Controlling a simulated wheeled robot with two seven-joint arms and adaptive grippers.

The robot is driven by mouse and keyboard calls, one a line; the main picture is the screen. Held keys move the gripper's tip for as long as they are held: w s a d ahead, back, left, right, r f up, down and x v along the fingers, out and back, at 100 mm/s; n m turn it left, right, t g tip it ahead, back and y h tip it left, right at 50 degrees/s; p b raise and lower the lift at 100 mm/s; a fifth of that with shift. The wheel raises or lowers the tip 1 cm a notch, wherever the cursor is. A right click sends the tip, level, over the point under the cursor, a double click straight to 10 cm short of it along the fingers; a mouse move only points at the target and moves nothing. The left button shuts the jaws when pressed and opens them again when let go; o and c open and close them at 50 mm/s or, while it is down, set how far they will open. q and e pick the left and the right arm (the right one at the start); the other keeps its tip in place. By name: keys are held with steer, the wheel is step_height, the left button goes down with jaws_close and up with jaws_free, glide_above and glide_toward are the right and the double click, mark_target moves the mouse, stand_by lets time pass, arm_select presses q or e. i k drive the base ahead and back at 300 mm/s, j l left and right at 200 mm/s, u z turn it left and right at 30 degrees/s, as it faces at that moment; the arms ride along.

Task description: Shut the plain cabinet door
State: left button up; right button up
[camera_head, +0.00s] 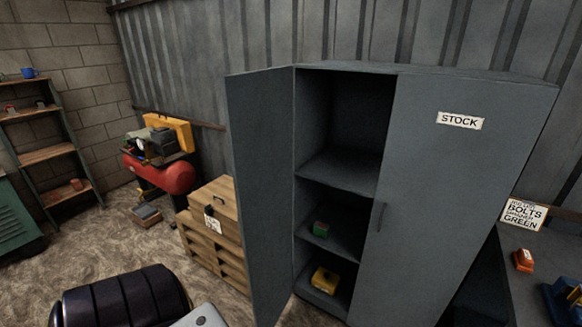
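The grey metal cabinet (455,72) stands in front of me. Its plain door (259,180), on the left, has no label and stands open, swung out toward me. The other door (450,190) carries a STOCK label (459,120) and a handle (376,217), and it is shut. A dark, rounded link of my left arm shows at the bottom left. Neither gripper is in view.
A wooden crate (212,258) stands left of the plain door, close behind it. A red compressor (165,175) is further back. A bench (535,290) with a sign and small parts is at the right. Bare floor (100,240) lies at the left.

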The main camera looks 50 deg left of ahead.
mark_target(258, 104)
steer(key=k+j, duration=0.1)
steer(key=j, duration=1.1)
steer(key=k+j, duration=0.15)
steer(key=j, duration=0.4)
steer(key=k+j, duration=0.1)
steer(key=j, duration=0.5)
steer(key=i+j, duration=0.1)
steer(key=j, duration=1.1)
steer(key=i, duration=0.05)
